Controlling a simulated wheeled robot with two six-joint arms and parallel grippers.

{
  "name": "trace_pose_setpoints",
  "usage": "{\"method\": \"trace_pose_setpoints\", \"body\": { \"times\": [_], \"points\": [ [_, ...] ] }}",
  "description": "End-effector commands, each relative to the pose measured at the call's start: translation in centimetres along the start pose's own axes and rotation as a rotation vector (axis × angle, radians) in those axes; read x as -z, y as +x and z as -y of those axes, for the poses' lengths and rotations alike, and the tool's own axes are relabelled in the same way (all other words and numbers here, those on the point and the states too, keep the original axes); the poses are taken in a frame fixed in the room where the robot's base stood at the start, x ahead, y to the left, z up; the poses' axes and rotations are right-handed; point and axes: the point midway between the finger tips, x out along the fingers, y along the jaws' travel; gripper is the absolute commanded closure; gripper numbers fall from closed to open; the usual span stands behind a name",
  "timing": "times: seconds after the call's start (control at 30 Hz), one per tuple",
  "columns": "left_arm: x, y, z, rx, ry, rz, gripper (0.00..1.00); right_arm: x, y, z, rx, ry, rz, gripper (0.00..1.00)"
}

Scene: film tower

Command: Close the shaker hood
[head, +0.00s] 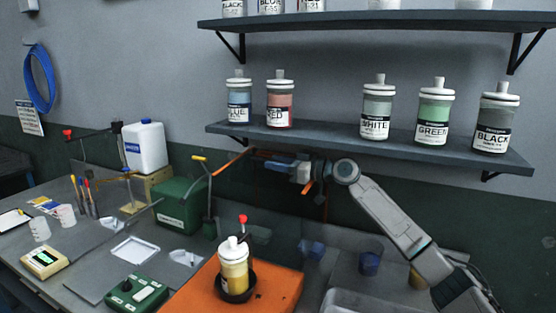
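The shaker has an orange base (281,289) at the bottom centre. A bottle with yellowish contents and a white cap (234,267) stands upright in a black round holder on it, with a red-knobbed rod behind. The hood seems to be a see-through panel with orange edges (229,163), raised behind the bottle; its outline is hard to make out. My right gripper (272,163) comes in from the right and is at the hood's top edge, under the shelf. Its fingers show side-on, so their gap and any hold on the edge are unclear. My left gripper is out of view.
A wall shelf (340,141) with several paint bottles hangs just above my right gripper. A green box (178,205) and a green control box (136,295) stand left of the shaker.

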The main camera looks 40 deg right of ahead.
Motion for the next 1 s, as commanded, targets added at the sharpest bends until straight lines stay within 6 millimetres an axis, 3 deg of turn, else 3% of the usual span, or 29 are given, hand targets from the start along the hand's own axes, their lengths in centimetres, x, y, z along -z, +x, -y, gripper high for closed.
{"method": "trace_pose_setpoints", "body": {
  "times": [0.27, 0.4, 0.43, 0.77, 1.0],
  "points": [
    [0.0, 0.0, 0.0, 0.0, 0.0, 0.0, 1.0, -0.1, 0.1, 0.0, 0.0, 0.0, 0.0, 0.7],
    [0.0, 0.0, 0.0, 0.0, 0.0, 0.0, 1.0, -0.1, 0.1, 0.0, 0.001, 0.0, 0.0, 0.97],
    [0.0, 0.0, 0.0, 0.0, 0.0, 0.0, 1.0, -0.1, 0.1, 0.0, 0.001, 0.0, 0.0, 1.0],
    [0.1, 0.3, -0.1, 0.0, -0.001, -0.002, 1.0, 0.0, 0.0, 0.5, 0.002, -0.015, 0.0, 1.0],
    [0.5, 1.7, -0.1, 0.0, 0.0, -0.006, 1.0, 0.3, 0.0, 3.7, 0.004, -0.118, 0.0, 1.0]
  ]
}}
